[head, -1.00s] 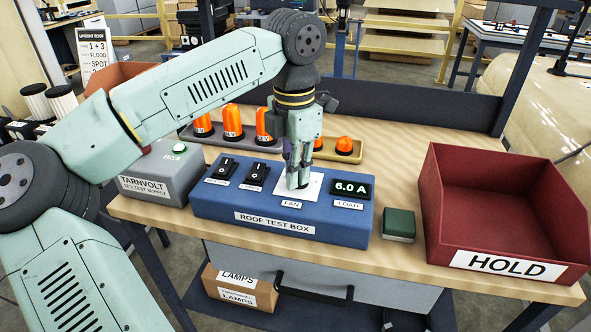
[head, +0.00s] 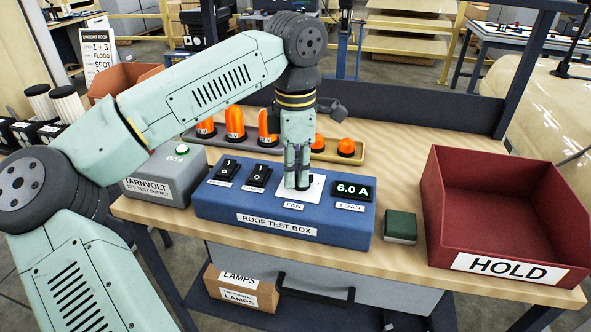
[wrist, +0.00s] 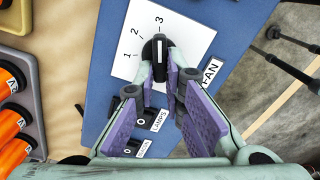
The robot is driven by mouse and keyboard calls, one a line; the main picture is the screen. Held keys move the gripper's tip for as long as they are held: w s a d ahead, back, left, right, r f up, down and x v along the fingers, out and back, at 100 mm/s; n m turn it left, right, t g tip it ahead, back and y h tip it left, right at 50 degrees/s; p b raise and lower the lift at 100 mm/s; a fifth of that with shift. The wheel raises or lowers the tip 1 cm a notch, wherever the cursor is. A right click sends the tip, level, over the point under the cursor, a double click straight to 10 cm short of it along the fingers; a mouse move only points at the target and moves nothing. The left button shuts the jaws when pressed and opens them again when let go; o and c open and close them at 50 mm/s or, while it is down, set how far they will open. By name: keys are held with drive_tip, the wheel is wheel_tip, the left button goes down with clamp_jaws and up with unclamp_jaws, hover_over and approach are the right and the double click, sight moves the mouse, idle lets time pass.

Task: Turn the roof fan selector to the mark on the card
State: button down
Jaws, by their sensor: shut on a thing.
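The roof fan selector is a black knob (wrist: 158,50) with a white pointer line, on a white card (wrist: 190,38) marked 1, 2 and 3. In the wrist view the line points up, roughly toward the 3; the exact alignment is hard to judge. My gripper (wrist: 163,75) is shut on the knob, a finger on each side. In the head view my gripper (head: 297,183) reaches straight down onto the card (head: 315,187) and hides most of the knob. The blue roof test box (head: 225,208) carries the knob, above the FAN label (head: 294,206).
Two black switches (head: 227,169) (head: 258,176) sit left of the selector, the 6.0 A display (head: 353,191) right. Orange lamps (head: 235,124) stand behind. A green block (head: 400,226) and red HOLD bin (head: 465,240) are right. A sign (head: 98,50) reads 1 + 3, FLOOD, SPOT.

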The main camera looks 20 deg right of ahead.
sight(296, 175)
drive_tip(key=c, duration=1.7)
unclamp_jaws()
wheel_tip(296, 175, up, 12)
drive_tip(key=shift+r, duration=0.1)
